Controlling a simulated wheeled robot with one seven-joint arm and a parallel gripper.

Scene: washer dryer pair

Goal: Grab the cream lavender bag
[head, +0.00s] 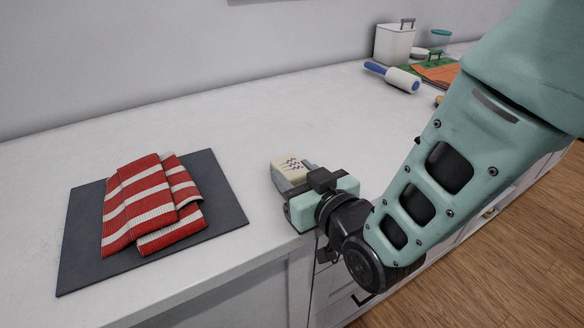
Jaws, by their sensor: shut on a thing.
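The cream lavender bag (289,166) is a small cream pouch with a purple pattern on its face. It is at the middle of the white counter, at the far end of my gripper. My gripper (292,180) reaches in from the right over the counter's front edge and is shut on the bag. The bag's lower part is hidden by the grey fingers. I cannot tell whether the bag touches the counter.
A red-and-white striped cloth (150,205) lies folded on a dark mat (225,200) at the left. A blue-handled lint roller (393,77), a white canister (394,44) and a green-and-orange item (437,72) are at the back right. The counter (215,120) behind the bag is clear.

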